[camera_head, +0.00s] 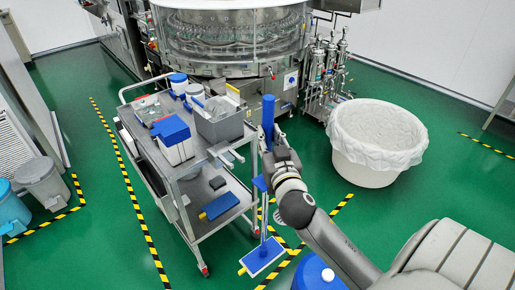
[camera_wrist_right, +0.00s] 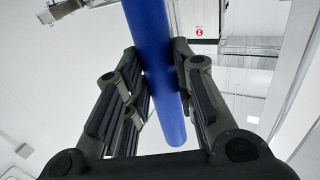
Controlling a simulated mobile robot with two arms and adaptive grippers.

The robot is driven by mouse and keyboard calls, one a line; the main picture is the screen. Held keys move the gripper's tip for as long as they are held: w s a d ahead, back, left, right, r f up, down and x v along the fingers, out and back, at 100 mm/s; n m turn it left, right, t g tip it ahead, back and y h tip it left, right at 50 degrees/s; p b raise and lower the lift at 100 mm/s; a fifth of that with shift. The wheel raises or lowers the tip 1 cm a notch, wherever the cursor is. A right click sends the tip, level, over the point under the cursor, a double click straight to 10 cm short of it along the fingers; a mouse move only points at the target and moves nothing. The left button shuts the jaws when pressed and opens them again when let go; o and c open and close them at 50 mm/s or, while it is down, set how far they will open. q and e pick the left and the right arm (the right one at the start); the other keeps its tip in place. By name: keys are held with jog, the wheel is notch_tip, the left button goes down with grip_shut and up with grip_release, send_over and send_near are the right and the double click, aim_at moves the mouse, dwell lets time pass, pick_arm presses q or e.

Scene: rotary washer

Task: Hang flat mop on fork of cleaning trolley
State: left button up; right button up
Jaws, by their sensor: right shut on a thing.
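My right gripper (camera_head: 271,148) is shut on the blue handle of the flat mop (camera_head: 268,110). The handle stands roughly upright, its top above the gripper. Its flat blue-and-white head with yellow ends (camera_head: 263,257) hangs low, close to the floor. In the right wrist view the blue handle (camera_wrist_right: 150,45) passes between the two fingers (camera_wrist_right: 164,90). The cleaning trolley (camera_head: 190,188) stands just left of the mop. A pale fork-like bracket (camera_head: 228,155) sticks out at its near right end, left of the gripper. The mop appears apart from it. My left gripper is out of view.
The trolley top holds a blue-lidded white box (camera_head: 173,140) and a grey bin (camera_head: 219,119). A blue item with yellow ends (camera_head: 220,206) lies on its lower shelf. A large lined white tub (camera_head: 377,141) stands right. A blue-lidded container (camera_head: 316,272) is near the bottom.

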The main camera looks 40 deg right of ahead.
jog(key=w, duration=0.8)
jog(key=shift+a+r, duration=0.2)
jog(key=shift+a, duration=0.05)
jog(key=shift+s+r, duration=0.1)
jog(key=shift+s, duration=0.1)
dwell(0.6)
jog(key=shift+w, duration=0.15)
jog(key=shift+w+a+b, duration=0.15)
jog(key=shift+w+b, duration=0.3)
jog(key=shift+w, duration=1.6)
jog(key=shift+w+a+b, duration=0.2)
jog(key=shift+w+b, duration=0.5)
jog(key=shift+w, duration=1.25)
jog(key=shift+w+a+b, duration=0.1)
jog(key=shift+w+b, duration=0.9)
jog(key=shift+w, duration=0.85)
